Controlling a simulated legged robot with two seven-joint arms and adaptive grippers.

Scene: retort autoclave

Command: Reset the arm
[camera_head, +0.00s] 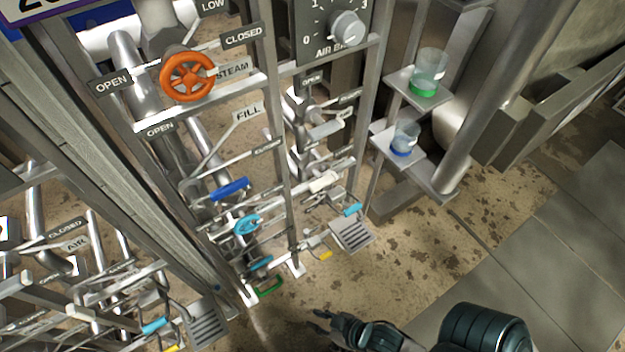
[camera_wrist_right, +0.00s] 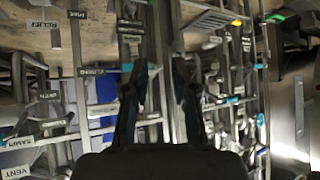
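My right arm comes in at the bottom of the head view. Its dark gripper (camera_head: 325,322) is over the stained floor, below and to the right of the valve rack, apart from it. In the right wrist view the two dark fingers of the right gripper (camera_wrist_right: 162,72) stand apart with nothing between them. The rack behind shows through the gap, and the picture is turned over. My left gripper is in neither view.
An orange handwheel (camera_head: 187,76), a blue lever (camera_head: 229,188) and a grey dial (camera_head: 347,28) are on the metal rack. Two clear beakers, one green-based (camera_head: 428,73) and one blue-based (camera_head: 404,138), stand on small shelves. The floor (camera_head: 480,235) at right is clear.

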